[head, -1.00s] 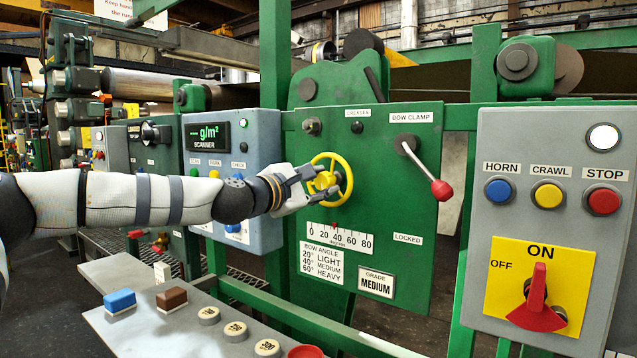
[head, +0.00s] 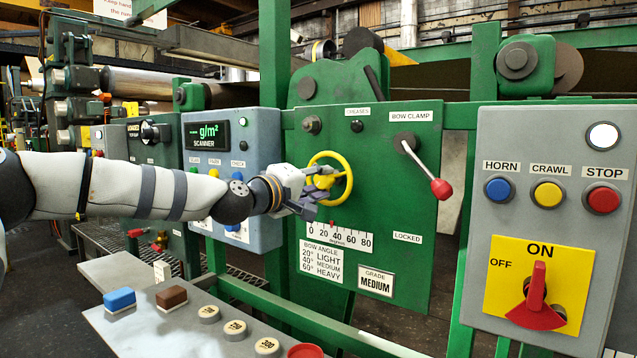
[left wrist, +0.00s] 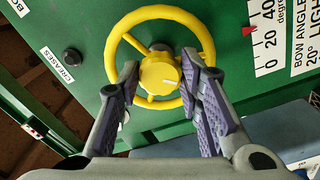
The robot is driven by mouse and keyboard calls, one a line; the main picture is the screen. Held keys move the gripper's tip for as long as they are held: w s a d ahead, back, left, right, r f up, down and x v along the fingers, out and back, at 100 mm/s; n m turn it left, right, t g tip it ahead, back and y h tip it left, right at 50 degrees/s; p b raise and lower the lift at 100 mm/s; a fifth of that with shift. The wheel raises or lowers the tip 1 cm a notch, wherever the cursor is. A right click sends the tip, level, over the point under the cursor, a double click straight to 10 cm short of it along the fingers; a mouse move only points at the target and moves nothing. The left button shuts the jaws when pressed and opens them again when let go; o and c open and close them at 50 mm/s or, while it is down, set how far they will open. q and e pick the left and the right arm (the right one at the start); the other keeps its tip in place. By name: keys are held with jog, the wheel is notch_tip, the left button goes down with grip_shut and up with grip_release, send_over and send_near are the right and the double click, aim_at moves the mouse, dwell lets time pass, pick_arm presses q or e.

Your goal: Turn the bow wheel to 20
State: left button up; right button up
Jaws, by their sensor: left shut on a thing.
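The yellow bow wheel (head: 347,178) is on the green panel (head: 388,160). My left gripper (head: 322,183) is at the wheel; in the left wrist view its fingers (left wrist: 160,80) lie either side of the yellow hub (left wrist: 160,73), shut on the wheel. The fingers hide part of the rim. Below the wheel, the degree scale (head: 340,238) runs from 0 to 80. Its small red pointer (head: 331,223) stands between 20 and 40; it also shows in the left wrist view (left wrist: 247,31). My right gripper is not in view.
The bow clamp lever (head: 425,170), with a red knob, slants down right beside the wheel, above a LOCKED label (head: 407,238). The grade plate (head: 376,283) reads MEDIUM. A scanner box (head: 255,145) stands left; a grey switch box (head: 545,140) stands right.

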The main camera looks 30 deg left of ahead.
pick_arm(q)
jog(key=m, duration=0.6)
jog(key=shift+f+m, duration=0.1)
jog(key=shift+m, duration=0.2)
jog(key=m, duration=0.5)
jog(key=shift+a, duration=0.1)
jog(key=m, duration=0.5)
jog(key=shift+a+m, duration=0.1)
jog(key=shift+m, duration=0.3)
jog(key=m, duration=2.2)
jog(key=shift+r+m, duration=0.25)
jog(key=shift+m, duration=0.05)
jog(key=m, duration=0.5)
jog(key=shift+r+m, duration=0.1)
jog(key=shift+m, duration=0.3)
jog(key=shift+m, duration=0.3)
